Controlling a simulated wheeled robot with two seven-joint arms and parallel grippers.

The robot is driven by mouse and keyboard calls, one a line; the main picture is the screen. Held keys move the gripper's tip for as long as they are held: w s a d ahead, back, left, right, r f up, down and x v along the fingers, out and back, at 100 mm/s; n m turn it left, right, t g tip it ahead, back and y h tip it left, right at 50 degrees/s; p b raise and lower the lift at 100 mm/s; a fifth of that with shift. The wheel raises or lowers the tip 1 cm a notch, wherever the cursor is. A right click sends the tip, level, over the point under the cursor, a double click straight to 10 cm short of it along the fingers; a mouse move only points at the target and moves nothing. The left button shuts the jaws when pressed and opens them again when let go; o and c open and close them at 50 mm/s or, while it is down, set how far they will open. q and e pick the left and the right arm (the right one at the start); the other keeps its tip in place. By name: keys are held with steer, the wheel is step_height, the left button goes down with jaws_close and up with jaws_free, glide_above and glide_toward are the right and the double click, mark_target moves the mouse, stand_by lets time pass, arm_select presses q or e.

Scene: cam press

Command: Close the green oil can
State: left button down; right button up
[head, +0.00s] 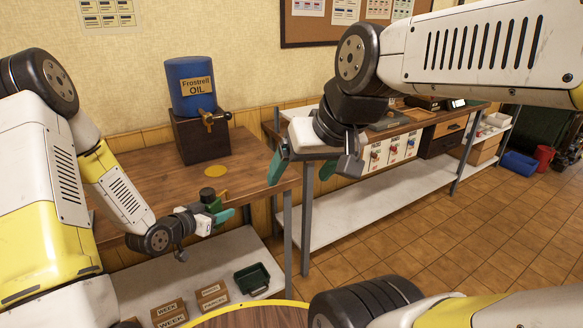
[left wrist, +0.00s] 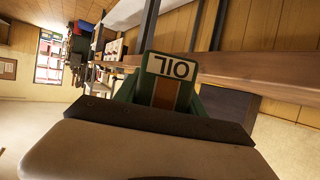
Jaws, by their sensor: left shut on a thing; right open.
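The green oil can (head: 214,205) is at the front edge of the wooden bench, mostly hidden by my left gripper (head: 218,212), which is shut on it. A dark round piece (head: 207,194) shows at its top; I cannot tell if it is a lid or how it sits. In the left wrist view the can's label (left wrist: 168,66) reads OIL, upside down, beyond the gripper's dark edge. My right gripper (head: 304,166) is open and empty, up and to the right of the can, in front of the gap between the benches.
A blue oil drum (head: 190,85) with a brass tap (head: 210,118) stands on a dark wooden block (head: 200,140) on the bench (head: 250,160). A yellow disc (head: 215,170) lies before it. The shelf below holds boxes (head: 212,293) and a green tray (head: 252,279). A round table (head: 250,318) is at the bottom.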

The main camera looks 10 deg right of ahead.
stand_by(0.4)
arm_select(q)
steer(key=shift+w+a+r+n+t, duration=0.15)
steer(key=shift+w+a+n+t, duration=0.1)
steer(key=shift+a+n+t, duration=0.05)
steer(key=w+a+r+n+t+y, duration=0.1)
steer(key=a+r+n+t+y, duration=0.1)
steer(key=a+n+y, duration=0.5)
steer(key=a+y, duration=0.1)
steer(key=a, duration=0.3)
steer(key=shift+w+a+t+y, duration=0.25)
steer(key=shift+w+t+y, duration=0.05)
steer(key=shift+w+t, duration=0.1)
